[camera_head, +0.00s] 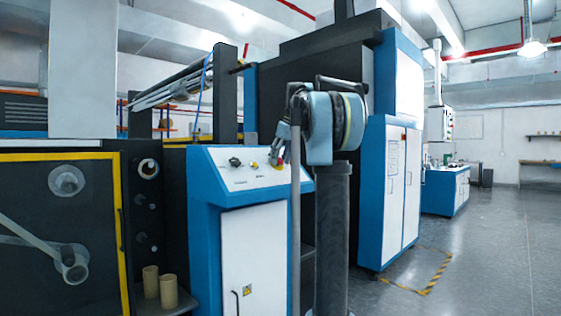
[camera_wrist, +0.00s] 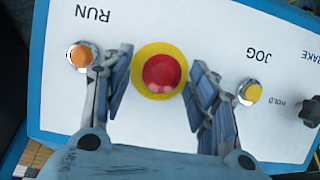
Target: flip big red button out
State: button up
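The big red button (camera_wrist: 161,73) sits in a yellow ring on a white control panel (camera_wrist: 220,30). The wrist view shows the panel's lettering upside down. My gripper (camera_wrist: 160,86) is open, with one finger on each side of the button. A gap shows between each finger and the red cap; I cannot tell how far the fingertips are from the panel. In the head view my gripper (camera_head: 282,146) is at the right part of the sloped panel (camera_head: 222,180), and my arm hides much of that area.
An orange button (camera_wrist: 82,55) marked RUN is left of the gripper in the wrist view. A yellow button (camera_wrist: 250,93) marked JOG and a dark knob (camera_wrist: 309,111) are to the right. In the head view, cardboard cores (camera_head: 168,291) stand low at left; open floor (camera_head: 490,250) lies right.

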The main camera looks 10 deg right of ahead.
grip_shut()
jog(key=shift+s+d+r, duration=0.3)
jog(key=shift+s+r, duration=0.05)
jog(key=shift+r, duration=0.1)
jog(key=shift+o, duration=0.9)
grip_release()
jog(key=v, duration=1.2)
jog(key=shift+f, duration=0.1)
jog(key=s+f+m+h, duration=0.1)
jog(key=s+f+m, duration=0.1)
jog(key=s+f, duration=1.1)
jog(key=s+a+f+m+g, duration=0.1)
jog(key=s+f+m, duration=0.1)
jog(key=s+f, duration=1.2)
jog(key=s+a+f+m+h, duration=0.1)
jog(key=s+f+m, duration=0.2)
jog(key=s+f, duration=1)
notch_tip(320, 180, down, 18)
jog(key=shift+s+r+h, duration=0.25)
jog(key=shift+s+h, duration=0.05)
jog(key=shift+s, duration=0.05)
